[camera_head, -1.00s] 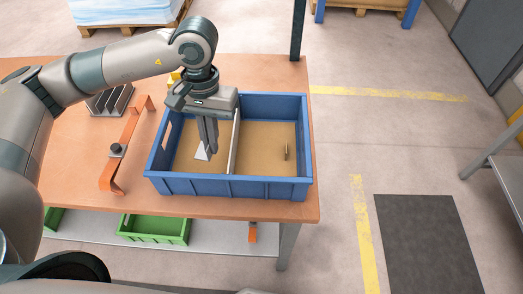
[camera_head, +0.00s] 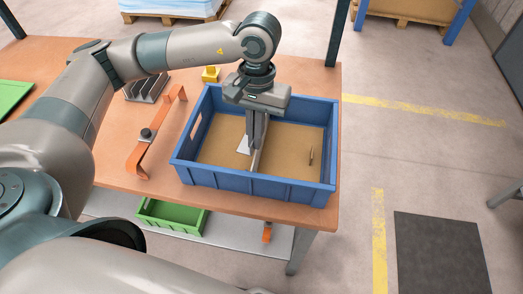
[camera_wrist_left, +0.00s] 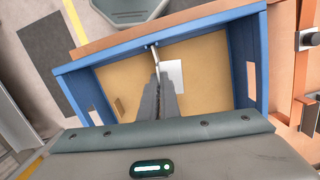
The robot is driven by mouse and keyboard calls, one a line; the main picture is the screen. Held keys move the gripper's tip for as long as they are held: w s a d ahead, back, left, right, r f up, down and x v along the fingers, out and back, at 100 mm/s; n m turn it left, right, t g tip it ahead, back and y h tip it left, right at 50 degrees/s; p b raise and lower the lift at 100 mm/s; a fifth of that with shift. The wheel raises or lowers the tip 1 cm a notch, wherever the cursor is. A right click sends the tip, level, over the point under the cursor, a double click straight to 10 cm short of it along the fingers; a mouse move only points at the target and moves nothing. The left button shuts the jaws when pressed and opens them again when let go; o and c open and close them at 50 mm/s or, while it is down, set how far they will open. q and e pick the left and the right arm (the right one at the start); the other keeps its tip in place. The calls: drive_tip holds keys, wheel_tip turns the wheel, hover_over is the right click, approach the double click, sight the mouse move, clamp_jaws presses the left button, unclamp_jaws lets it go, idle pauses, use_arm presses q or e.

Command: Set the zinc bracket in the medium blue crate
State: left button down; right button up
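My right gripper is out of view.
Left of the crate are an orange strip with a dark knob (camera_head: 147,134), a grey slotted rack (camera_head: 147,88) and a yellow block (camera_head: 210,74). A green bin (camera_head: 172,217) sits on the lower shelf.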

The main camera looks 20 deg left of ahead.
use_arm(q)
drive_tip(key=n, duration=0.5)
drive_tip(key=r+n, duration=0.1)
drive_tip(key=n, duration=0.4)
drive_tip(key=n+t+h, duration=0.1)
drive_tip(key=n, duration=0.3)
drive_tip(key=shift+w+r+n+b, duration=0.35)
drive_tip(key=shift+w+n, duration=0.05)
drive_tip(key=n, duration=0.3)
drive_tip(key=shift+w+a+r+n+t, duration=0.1)
drive_tip(key=shift+a+r+n+t, duration=0.1)
drive_tip(key=shift+a+n+t, duration=0.15)
drive_tip(key=shift+n, duration=0.65)
drive_tip(key=shift+a, duration=0.1)
drive_tip(key=w+a+f+p, duration=0.3)
drive_tip(key=w+a+f, duration=0.2)
drive_tip(key=a, duration=0.5)
wheel_tip(320, 180, down, 2)
drive_tip(key=shift+w, duration=0.4)
